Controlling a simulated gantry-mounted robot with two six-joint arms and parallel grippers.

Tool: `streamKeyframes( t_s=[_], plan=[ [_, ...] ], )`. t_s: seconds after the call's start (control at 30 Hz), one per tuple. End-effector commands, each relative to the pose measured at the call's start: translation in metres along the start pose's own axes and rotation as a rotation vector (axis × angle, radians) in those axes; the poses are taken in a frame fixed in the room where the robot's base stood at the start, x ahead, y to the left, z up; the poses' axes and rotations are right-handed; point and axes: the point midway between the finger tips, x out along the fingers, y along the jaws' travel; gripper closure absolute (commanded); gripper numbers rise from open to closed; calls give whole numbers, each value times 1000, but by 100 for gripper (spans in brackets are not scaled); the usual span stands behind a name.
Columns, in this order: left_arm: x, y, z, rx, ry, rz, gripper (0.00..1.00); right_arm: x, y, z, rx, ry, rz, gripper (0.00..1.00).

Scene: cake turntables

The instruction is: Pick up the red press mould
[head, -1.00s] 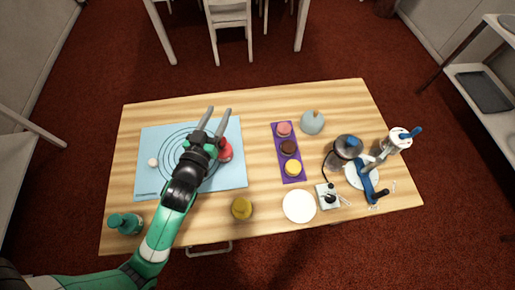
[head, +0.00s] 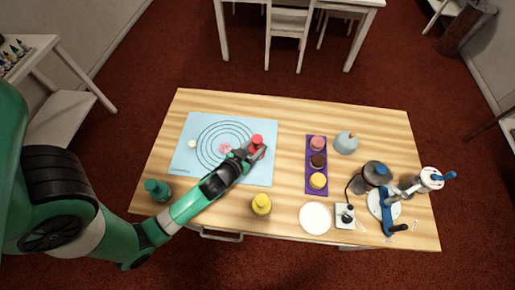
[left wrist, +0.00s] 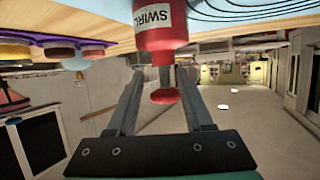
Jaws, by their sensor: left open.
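The red press mould (head: 257,139) stands on the right part of the light blue mat (head: 182,170). In the left wrist view the mould (left wrist: 160,38) appears upside down, with a white label reading SWIRL and a round red knob. My left gripper (head: 252,150) is low at the mould, partly covering it in the head view. In the left wrist view its two fingers (left wrist: 162,74) are apart, one on each side of the mould's stem and knob. I cannot tell whether they touch it. My right gripper is not in view.
A pink piece (head: 225,148) and a small white ball (head: 192,144) lie on the mat. A green mould (head: 157,190) and a yellow one (head: 261,204) stand near the front edge. A purple tray (head: 310,179), white plate (head: 315,218) and blue-handled device (head: 388,222) are to the right.

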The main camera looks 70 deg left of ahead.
Motion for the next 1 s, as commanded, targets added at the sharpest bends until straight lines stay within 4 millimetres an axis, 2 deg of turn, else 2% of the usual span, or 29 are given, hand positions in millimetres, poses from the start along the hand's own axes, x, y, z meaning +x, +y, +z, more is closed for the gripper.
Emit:
streamKeyframes(
  t_s=[0.07, 0.33, 0.6, 0.9, 1.0],
  plan=[
    [4, -1, -1, -1, 1, -1, 49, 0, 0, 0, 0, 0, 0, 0],
    [47, -7, -2, -1, 1, -2, 49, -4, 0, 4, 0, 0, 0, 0],
    [51, -6, -2, 0, 1, -1, 49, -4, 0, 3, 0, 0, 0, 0],
    [51, -6, -2, -1, 1, -1, 100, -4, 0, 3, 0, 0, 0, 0],
    [51, -6, -3, -1, 1, -1, 100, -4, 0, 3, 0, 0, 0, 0]
  ],
)
